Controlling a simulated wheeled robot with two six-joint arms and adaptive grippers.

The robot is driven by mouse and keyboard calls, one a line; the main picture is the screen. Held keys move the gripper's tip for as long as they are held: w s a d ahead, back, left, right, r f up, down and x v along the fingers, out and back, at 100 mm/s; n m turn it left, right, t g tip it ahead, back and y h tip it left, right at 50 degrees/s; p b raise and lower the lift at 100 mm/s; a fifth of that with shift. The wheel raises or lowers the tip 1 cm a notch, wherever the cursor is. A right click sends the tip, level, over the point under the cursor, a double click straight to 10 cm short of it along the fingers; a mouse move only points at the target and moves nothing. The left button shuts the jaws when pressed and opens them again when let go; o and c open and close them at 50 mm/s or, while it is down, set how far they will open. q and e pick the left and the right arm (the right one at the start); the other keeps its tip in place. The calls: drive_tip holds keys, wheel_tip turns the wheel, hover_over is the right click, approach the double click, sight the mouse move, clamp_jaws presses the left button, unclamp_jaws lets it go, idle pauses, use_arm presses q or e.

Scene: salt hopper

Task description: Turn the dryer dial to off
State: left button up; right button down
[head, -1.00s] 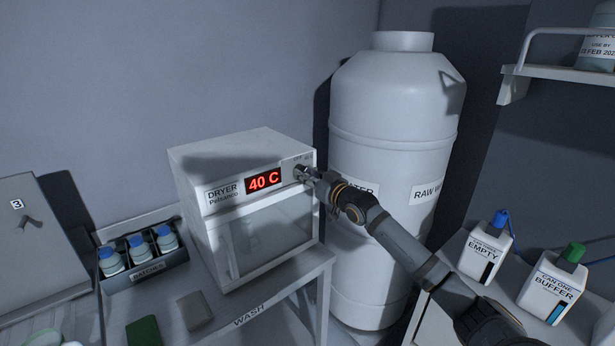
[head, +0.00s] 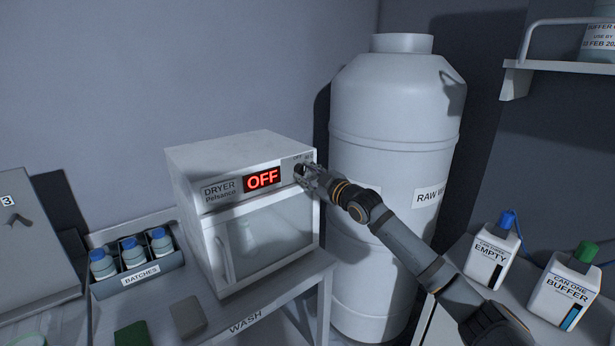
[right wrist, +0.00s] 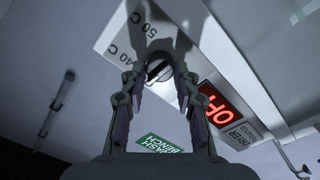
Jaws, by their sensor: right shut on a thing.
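The white dryer (head: 190,170) stands on the wash bench, and its red display (head: 262,179) reads OFF. Its dial is at the upper right of the front panel, mostly hidden by my gripper in the head view. In the right wrist view the round dial (right wrist: 158,70) shows between my fingertips, with 40 C and 50 C marks on the panel near it. My right gripper (head: 306,173) is shut on the dial; its two fingers also show in the right wrist view (right wrist: 160,84). My left gripper is not in view.
A large white raw water tank (head: 395,110) stands right of the dryer. A batches rack (head: 140,281) with several blue-capped bottles is at left. Two cans, one marked empty (head: 489,254) and one buffer (head: 563,290), stand at right. A green pad (head: 132,334) and a grey block (head: 188,316) lie in front.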

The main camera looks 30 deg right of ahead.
drive_tip(key=shift+n, duration=0.4)
drive_tip(key=c, duration=1.4)
unclamp_jaws()
drive_tip(key=o, duration=0.4)
drive_tip(key=shift+w+d+f, duration=0.1)
drive_tip(key=shift+w+f, duration=0.05)
drive_tip(key=shift+w, duration=0.15)
drive_tip(key=shift+s, duration=0.1)
drive_tip(key=shift+r, duration=0.4)
wheel_tip(320, 180, up, 9)
drive_tip(key=shift+r, duration=0.1)
